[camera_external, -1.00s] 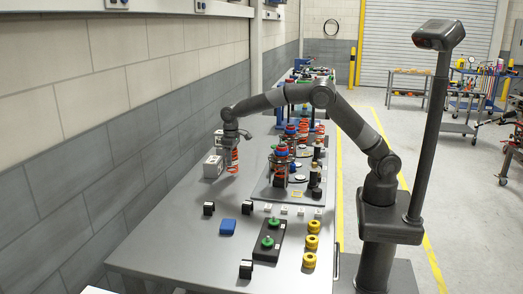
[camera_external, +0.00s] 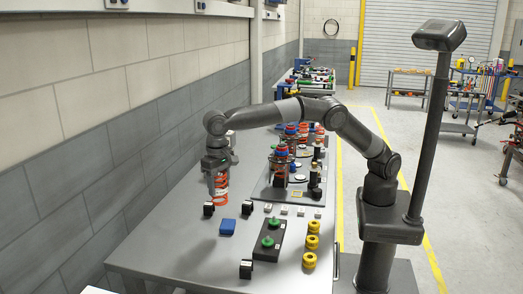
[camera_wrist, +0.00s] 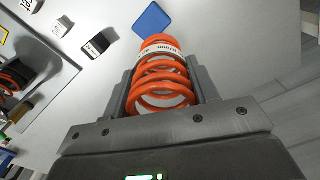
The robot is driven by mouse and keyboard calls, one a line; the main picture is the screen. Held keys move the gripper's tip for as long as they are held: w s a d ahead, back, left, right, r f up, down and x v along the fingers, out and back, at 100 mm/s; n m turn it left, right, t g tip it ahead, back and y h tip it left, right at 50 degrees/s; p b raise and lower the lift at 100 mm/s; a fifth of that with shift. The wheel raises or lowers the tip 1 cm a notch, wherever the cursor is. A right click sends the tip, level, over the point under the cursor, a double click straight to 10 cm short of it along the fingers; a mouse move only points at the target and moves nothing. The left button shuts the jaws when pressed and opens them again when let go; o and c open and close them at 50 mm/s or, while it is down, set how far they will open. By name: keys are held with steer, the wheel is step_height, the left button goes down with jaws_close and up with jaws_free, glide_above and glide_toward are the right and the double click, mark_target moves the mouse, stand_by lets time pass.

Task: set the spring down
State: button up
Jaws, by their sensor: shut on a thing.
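The orange coil spring (camera_external: 221,190) hangs upright below my gripper (camera_external: 217,176), over the left part of the grey table. In the wrist view the spring (camera_wrist: 162,72) sits between the two grey fingers of my gripper (camera_wrist: 160,90), which are shut on it. A white printed band runs around its far part. I cannot tell for sure whether its lower end touches the table.
A blue block (camera_external: 227,227) lies in front of the spring, and a small black block (camera_external: 208,209) stands close by at its left. A dark tray with green knobs (camera_external: 267,243) and several yellow rings (camera_external: 312,243) are nearer the camera. The fixture plate (camera_external: 262,189) is to the right.

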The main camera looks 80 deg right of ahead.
steer(key=shift+s+a+f, duration=0.4)
steer(key=shift+a+f, duration=1.4)
steer(key=shift+a, duration=0.15)
steer(key=shift+s+a+f, duration=0.35)
steer(key=shift+a+f, duration=1.45)
steer(key=shift+a, duration=0.1)
steer(key=shift+s+a+f, duration=0.4)
steer(key=shift+a+f, duration=1.4)
steer(key=shift+a, duration=0.15)
steer(key=shift+f, duration=0.1)
steer(key=o, duration=1.3)
steer(key=shift+f, duration=0.1)
steer(key=shift+r, duration=3.9)
steer(key=shift+d, duration=0.1)
